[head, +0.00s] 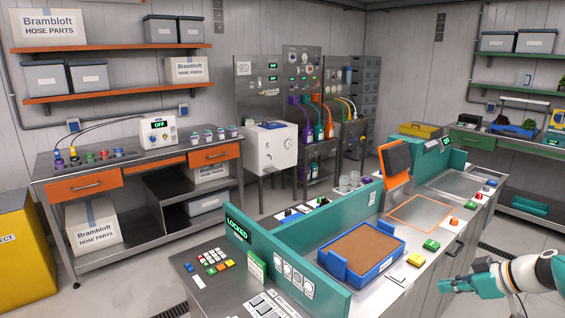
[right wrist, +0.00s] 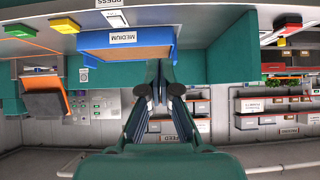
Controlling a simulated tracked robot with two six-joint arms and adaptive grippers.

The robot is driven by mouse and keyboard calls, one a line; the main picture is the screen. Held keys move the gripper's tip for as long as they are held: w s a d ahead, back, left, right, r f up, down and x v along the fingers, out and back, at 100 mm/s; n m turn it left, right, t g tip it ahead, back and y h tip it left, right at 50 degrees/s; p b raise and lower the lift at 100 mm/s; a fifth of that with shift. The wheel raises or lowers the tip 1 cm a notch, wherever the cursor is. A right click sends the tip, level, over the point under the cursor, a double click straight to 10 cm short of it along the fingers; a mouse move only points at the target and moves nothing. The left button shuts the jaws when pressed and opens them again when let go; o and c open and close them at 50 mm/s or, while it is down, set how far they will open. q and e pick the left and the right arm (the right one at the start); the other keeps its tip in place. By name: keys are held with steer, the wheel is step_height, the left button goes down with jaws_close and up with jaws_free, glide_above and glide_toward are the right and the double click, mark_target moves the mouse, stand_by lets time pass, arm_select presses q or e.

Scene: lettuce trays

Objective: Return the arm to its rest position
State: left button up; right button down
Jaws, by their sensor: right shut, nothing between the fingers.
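My right arm comes in from the right edge in the head view, with its teal gripper (head: 446,285) in front of the bench's front side. The right gripper is shut and empty. Its fingers (right wrist: 158,92) meet in the middle of the right wrist view, where the scene appears upside down. The blue tray of brown medium (head: 400,250) sits on the bench, to the left of the gripper and apart from it. This tray also shows in the right wrist view (right wrist: 90,43), with a MEDIUM label. My left gripper is not in view.
The steel bench has a teal divider (head: 290,267) with a LOCKED display, a yellow block (head: 416,260), a green block (head: 431,244) and an orange-framed screen (head: 396,158). An orange outline (head: 418,212) marks an empty patch. Open floor lies left of the bench.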

steer(key=s+a+f+n+g+y, duration=0.1)
steer(key=s+a+f+g, duration=0.25)
steer(key=a+f, duration=0.6)
steer(key=s+a+f+g, duration=0.3)
steer(key=s+a+f, duration=0.1)
steer(key=a+f, duration=0.55)
steer(key=s+a+f+m+h, duration=0.1)
steer(key=s+a+f+m, duration=0.1)
steer(key=s+f, duration=0.3)
steer(key=s+a+f+m+h, duration=0.1)
steer(key=s+a+f+m, duration=0.2)
steer(key=s, duration=0.7)
steer(key=s+a+f+m+h, duration=0.1)
steer(key=s+a+f+m, duration=0.2)
steer(key=s+f+m, duration=0.2)
steer(key=s+f, duration=0.2)
steer(key=s, duration=0.1)
steer(key=shift+s+f+m, duration=0.25)
steer(key=shift+f+m, duration=0.05)
steer(key=shift+m, duration=0.1)
